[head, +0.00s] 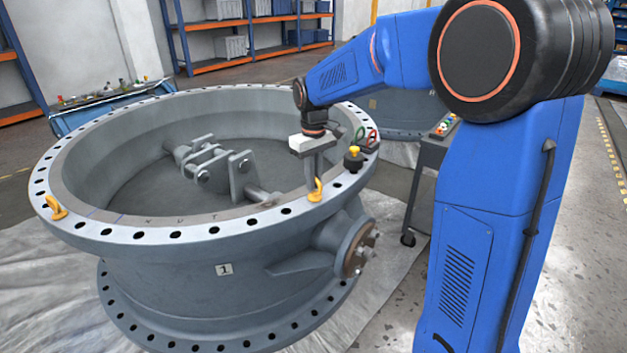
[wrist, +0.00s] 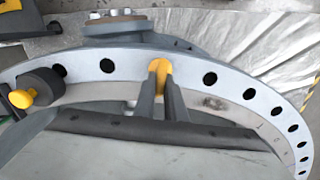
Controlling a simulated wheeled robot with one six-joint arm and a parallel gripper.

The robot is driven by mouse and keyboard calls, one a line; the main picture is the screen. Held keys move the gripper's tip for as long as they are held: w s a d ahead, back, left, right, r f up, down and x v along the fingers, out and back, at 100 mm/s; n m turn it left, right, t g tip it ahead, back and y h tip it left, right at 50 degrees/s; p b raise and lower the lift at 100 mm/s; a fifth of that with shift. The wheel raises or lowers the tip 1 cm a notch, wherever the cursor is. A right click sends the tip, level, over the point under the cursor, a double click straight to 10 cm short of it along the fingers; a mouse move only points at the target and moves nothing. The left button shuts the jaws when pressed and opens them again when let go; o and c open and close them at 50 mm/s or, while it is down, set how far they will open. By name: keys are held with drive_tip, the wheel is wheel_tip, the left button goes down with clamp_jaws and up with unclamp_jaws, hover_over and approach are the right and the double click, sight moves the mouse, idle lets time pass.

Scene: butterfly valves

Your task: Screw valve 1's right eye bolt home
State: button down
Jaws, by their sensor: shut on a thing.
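Valve 1 (head: 205,285) is a large grey ring body with a wide drilled top flange and a tag reading 1. Its right eye bolt (head: 315,190) is yellow and stands on the flange at the right front. My gripper (head: 314,180) points down over the flange and is shut on this eye bolt. In the wrist view the two fingers close around the yellow eye bolt (wrist: 160,72), hiding most of it. Its thread and seat are hidden. The left eye bolt (head: 57,208), also yellow, stands on the flange at the far left.
A black device with a yellow knob (head: 354,158) sits on the flange just right of my gripper; it shows in the wrist view (wrist: 24,97) too. A grey cart (head: 425,165) stands to the right. Shelves (head: 245,35) and a blue bench (head: 110,105) are behind.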

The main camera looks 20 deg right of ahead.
drive_tip(key=m, duration=0.4)
drive_tip(key=shift+d+m, duration=0.1)
drive_tip(key=shift+m, duration=0.2)
drive_tip(key=m, duration=0.4)
drive_tip(key=shift+d+r+m, duration=0.1)
drive_tip(key=shift+m, duration=0.2)
drive_tip(key=m, duration=0.4)
drive_tip(key=shift+d, duration=0.1)
drive_tip(key=shift+s+m, duration=0.1)
drive_tip(key=shift+m, duration=2)
drive_tip(key=c, duration=1.8)
unclamp_jaws()
